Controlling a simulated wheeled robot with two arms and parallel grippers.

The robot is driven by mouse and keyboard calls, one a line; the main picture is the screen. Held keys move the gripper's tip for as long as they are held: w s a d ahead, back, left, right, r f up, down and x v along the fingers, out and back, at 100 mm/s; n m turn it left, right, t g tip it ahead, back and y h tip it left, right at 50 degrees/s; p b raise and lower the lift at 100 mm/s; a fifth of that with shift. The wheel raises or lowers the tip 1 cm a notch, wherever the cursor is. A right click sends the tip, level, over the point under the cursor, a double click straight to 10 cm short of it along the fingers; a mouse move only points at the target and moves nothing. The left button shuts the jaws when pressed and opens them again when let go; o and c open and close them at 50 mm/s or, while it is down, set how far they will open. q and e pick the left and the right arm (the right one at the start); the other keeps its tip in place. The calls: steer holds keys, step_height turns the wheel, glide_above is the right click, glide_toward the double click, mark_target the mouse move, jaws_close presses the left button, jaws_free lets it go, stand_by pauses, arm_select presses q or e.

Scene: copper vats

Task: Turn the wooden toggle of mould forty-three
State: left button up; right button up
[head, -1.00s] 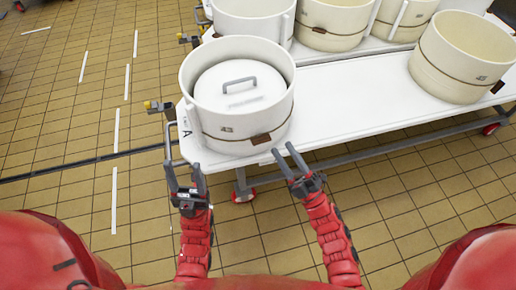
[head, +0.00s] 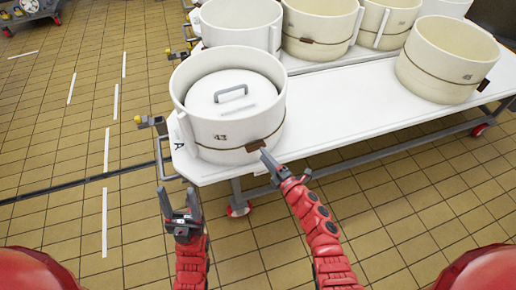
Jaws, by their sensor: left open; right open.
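Mould forty-three (head: 212,138) is a white round tub with a cord around it and "43" on its front. It stands at the near left end of the white table, with a handled lid (head: 233,98) sunk inside. Its brown wooden toggle (head: 264,144) sits on the cord at the front right. My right gripper (head: 267,157) is open, seen edge-on, with its tips at or just below the toggle; I cannot tell whether they touch it. My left gripper (head: 177,199) is open and empty, low in front of the table's left corner.
The white wheeled table (head: 345,110) is clear to the right of mould forty-three. Another mould (head: 445,65) stands at its right end. Several moulds stand on a second table behind. A metal frame part (head: 160,150) juts out at the left table edge.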

mark_target(258, 149)
steer(key=x, duration=0.3)
steer(key=shift+w+a+f, duration=0.15)
steer(key=shift+w+a, duration=0.05)
steer(key=shift+w, duration=0.15)
steer(key=shift+w+a, duration=0.3)
steer(key=shift+w, duration=0.1)
jaws_close()
